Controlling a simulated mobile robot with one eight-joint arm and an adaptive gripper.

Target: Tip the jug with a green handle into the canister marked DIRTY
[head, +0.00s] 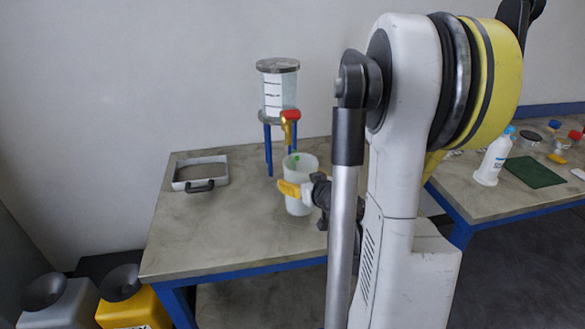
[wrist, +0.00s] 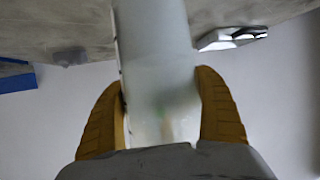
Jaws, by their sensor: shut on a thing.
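A white translucent jug (head: 301,170) is upright at the front of the flanged vessel, over the left table. A small green patch shows at its rim; the rest of its handle is not clear. My gripper (head: 291,189) is shut on the jug from the right side. In the wrist view my gripper (wrist: 160,82) has its two yellow fingers on either side of the jug (wrist: 158,45). I cannot tell whether the jug touches the table. A grey canister (head: 68,304) and a yellow canister (head: 140,307), each with a black funnel, stand at lower left. Neither label is readable.
The flanged vessel (head: 272,92) stands on a blue-legged stand, with a red-handled valve (head: 290,116) just above the jug. A tray with a black handle (head: 201,186) lies on the left table (head: 190,235). A bottle (head: 492,160) and green mat (head: 534,172) are on the right table.

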